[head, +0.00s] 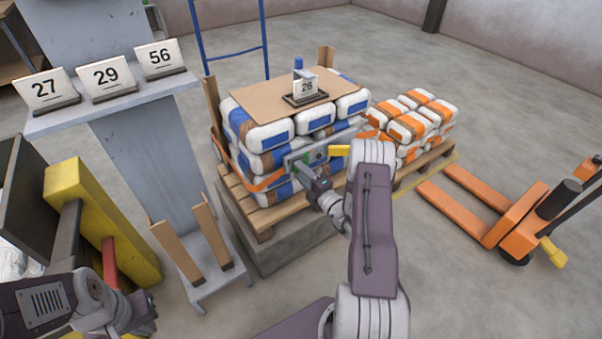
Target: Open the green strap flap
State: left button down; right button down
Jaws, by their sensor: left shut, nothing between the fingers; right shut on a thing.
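The green strap flap (306,160) is a small green patch on a grey metal plate (292,158) at the front of the strapped bag stack. My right gripper (300,170) is at it, with its fingers shut on the flap. The fingers cover much of the flap, so how far it stands open cannot be told. A yellow handle (339,150) sticks out at the plate's right end. My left gripper (150,308) is low at the left, shut and empty, away from the stack.
White and blue bags (267,136) stand on a wooden pallet (262,217) with an orange strap (262,183) around them. A card reading 26 (307,87) is on top. Orange bags (412,126) and an orange pallet jack (483,205) are at right. A grey stand (150,150) is left.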

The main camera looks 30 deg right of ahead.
jog(key=shift+s+d+f+n+g+y+b, duration=0.1)
jog(key=shift+s+d+n+g+y+b, duration=0.5)
jog(key=shift+n+g+y+b, duration=1.3)
jog(key=shift+s+d+r+n+g+y+b, duration=0.15)
jog(key=shift+d+n+g+y+b, duration=1.05)
jog(key=shift+y, duration=1.3)
jog(key=shift+s+d+f+n+g+y+b, duration=0.15)
jog(key=shift+s+d+n+g+y+b, duration=0.35)
jog(key=shift+n+g+y+b, duration=1.1)
jog(key=shift+w+d+n+t+y+p, duration=0.15)
jog(key=shift+n+t+y+p, duration=0.2)
jog(key=shift+t+y, duration=0.25)
jog(key=c, duration=0.8)
grip_release()
jog(key=shift+c, duration=0.2)
